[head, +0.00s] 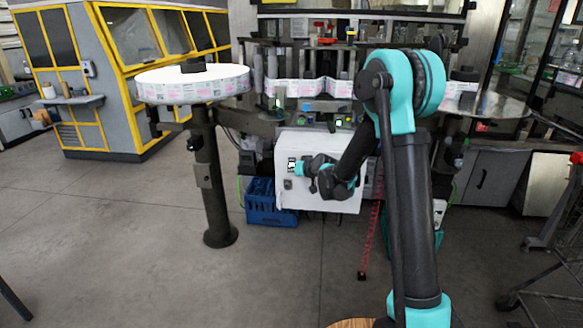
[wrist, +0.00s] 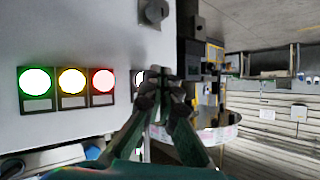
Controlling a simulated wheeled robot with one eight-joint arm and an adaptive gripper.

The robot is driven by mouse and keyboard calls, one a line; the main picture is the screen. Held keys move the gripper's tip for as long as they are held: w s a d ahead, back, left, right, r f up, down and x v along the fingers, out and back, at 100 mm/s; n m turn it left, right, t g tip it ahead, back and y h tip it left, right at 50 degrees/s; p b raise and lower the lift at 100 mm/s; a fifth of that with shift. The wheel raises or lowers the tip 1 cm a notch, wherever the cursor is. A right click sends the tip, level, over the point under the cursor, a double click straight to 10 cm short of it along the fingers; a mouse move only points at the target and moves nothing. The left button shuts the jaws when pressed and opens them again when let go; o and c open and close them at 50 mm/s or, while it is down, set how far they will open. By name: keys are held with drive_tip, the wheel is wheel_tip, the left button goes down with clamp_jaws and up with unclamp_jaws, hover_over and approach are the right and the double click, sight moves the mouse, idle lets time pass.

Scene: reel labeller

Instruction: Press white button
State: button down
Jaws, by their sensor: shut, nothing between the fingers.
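The white button (wrist: 140,75) is a small bright light on a dark plate on the grey panel, in line with a green (wrist: 35,81), a yellow (wrist: 71,80) and a red (wrist: 103,80) one. My gripper (wrist: 165,76) partly hides it in the wrist view. My gripper is shut and empty, with its fingertips close to the right side of the button; I cannot tell whether they touch anything. In the head view, my gripper (head: 298,168) is at the front of the white cabinet (head: 300,198).
A dark knob (wrist: 154,11) sticks out of the panel above the lights. A round table with a label reel (head: 193,86) stands left of the cabinet, on a dark post (head: 212,185). A blue crate (head: 268,205) lies below. The floor in front is clear.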

drive_tip(key=s, duration=0.5)
drive_tip(key=shift+a, duration=0.1)
idle(0.8)
drive_tip(key=s+d+f+m+g+h, duration=0.2)
drive_tip(key=s+d+g+h, duration=0.1)
drive_tip(key=s+d, duration=1.1)
drive_tip(key=s+d+f+m+g+h, duration=0.2)
drive_tip(key=s+d, duration=1.2)
drive_tip(key=s, duration=0.8)
drive_tip(key=shift+d+f+g+h, duration=0.35)
drive_tip(key=shift+f+h, duration=0.45)
drive_tip(key=shift+h, duration=0.3)
